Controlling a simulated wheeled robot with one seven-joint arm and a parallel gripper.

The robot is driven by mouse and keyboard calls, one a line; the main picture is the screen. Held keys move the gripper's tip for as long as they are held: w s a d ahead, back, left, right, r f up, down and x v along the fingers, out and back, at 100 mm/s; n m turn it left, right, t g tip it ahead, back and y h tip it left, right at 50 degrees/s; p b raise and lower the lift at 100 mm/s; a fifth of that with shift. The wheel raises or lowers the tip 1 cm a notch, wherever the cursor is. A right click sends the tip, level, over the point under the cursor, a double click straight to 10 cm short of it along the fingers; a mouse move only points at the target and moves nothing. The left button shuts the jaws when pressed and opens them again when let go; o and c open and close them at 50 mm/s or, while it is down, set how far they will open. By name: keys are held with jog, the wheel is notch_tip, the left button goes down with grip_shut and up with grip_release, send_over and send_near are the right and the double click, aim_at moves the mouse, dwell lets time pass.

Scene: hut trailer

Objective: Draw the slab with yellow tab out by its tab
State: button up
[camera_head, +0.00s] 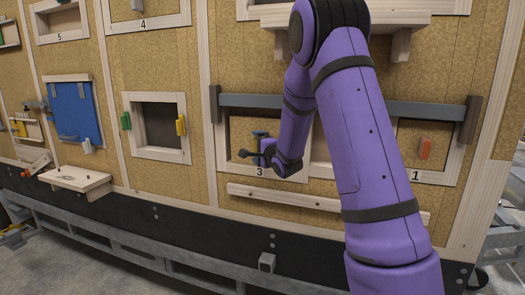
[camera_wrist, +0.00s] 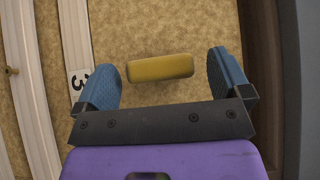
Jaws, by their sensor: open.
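The yellow tab (camera_wrist: 160,68) is a rounded block on the cork-textured slab (camera_wrist: 190,25), seen in the wrist view. My gripper (camera_wrist: 164,80) is open, with one blue finger on each side of the tab and a gap between each finger and the tab. Whether the fingertips reach the tab's depth I cannot tell. In the head view my gripper (camera_head: 251,145) is at the left bay of the framed opening, in front of the slab (camera_head: 240,129) and above the label 3. The tab is hidden there by my gripper.
A grey bar (camera_head: 400,108) crosses the top of the opening. A slab with an orange tab (camera_head: 425,148) stands at right by label 1. A wooden rail (camera_head: 285,198) runs below. A small window frame (camera_head: 158,97) with green and yellow blocks is at left.

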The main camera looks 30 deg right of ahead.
jog(key=shift+w, duration=0.15)
jog(key=c, duration=1.1)
jog(key=shift+r, duration=0.1)
jog(key=shift+s+a, duration=1.15)
jog(key=shift+a, duration=0.35)
jog(key=shift+s+a, duration=1.15)
jog(key=shift+a, duration=0.3)
